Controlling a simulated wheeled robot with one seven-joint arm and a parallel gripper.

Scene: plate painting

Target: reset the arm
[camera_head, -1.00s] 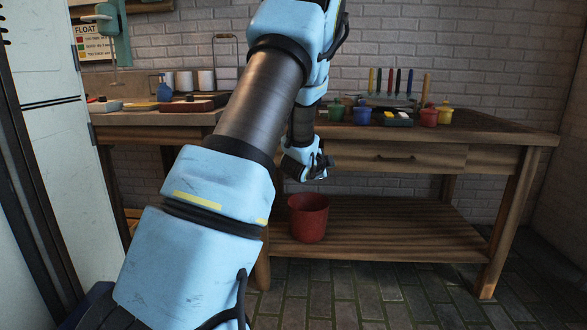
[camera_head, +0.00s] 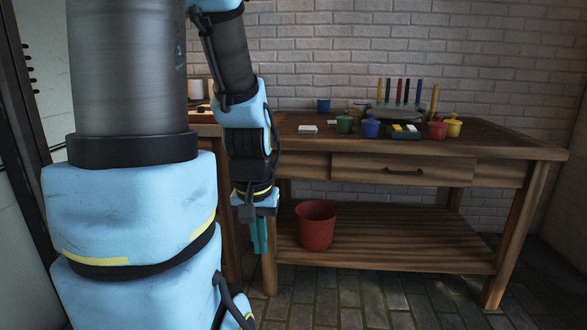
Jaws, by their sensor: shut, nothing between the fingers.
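My gripper (camera_head: 259,236) points straight down at the end of my blue and grey arm, just left of the red bucket in the picture. Its teal fingers are together with nothing between them. It hangs in front of the table (camera_head: 500,146), below the tabletop.
A red bucket (camera_head: 316,226) stands on the lower shelf (camera_head: 400,245). Green (camera_head: 344,124), blue (camera_head: 371,128), red (camera_head: 437,130) and yellow (camera_head: 453,126) pots stand on the tabletop near a rack of coloured sticks (camera_head: 398,92). The brick floor (camera_head: 390,300) in front is clear.

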